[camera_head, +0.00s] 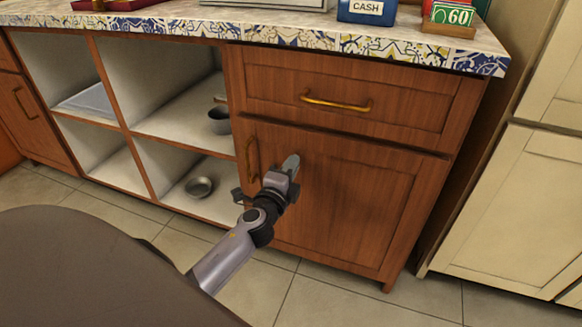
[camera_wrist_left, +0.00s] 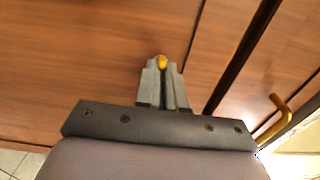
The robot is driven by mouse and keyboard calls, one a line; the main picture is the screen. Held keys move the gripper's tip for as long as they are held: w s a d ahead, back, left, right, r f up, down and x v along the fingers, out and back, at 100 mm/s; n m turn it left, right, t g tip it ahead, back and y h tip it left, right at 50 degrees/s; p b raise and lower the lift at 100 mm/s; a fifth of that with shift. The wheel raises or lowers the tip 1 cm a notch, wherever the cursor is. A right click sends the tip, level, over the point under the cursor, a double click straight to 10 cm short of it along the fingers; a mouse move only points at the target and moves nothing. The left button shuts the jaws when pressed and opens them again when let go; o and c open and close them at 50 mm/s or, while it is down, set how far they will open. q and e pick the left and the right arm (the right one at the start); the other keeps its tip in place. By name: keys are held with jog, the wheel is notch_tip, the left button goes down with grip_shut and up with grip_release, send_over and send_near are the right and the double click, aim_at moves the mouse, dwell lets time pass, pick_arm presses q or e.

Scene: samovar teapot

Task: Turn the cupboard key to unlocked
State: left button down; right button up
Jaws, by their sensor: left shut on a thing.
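The wooden cupboard door (camera_head: 345,205) is closed, below a drawer. My left gripper (camera_head: 291,163) is in front of this door, right of its brass handle (camera_head: 252,160). In the left wrist view, the gripper (camera_wrist_left: 162,80) is shut on a small golden key (camera_wrist_left: 162,62). Only the key's rounded end shows between the fingertips. The rest of the key and its lock are hidden by the fingers, and the key is hidden in the head view. I cannot tell how far the key is turned. My right gripper is not in view.
A drawer with a brass handle (camera_head: 336,103) is above the door. Open shelves on the left hold a dark pot (camera_head: 219,125) and a metal bowl (camera_head: 199,187). A blue cash box (camera_head: 367,11) stands on the patterned counter. Cream cabinets (camera_head: 515,190) stand on the right.

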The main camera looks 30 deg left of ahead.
pick_arm(q)
jog(key=c, duration=1.2)
grip_release()
jog(key=shift+c, duration=0.2)
jog(key=v, duration=0.7)
jog(key=shift+s, duration=0.1)
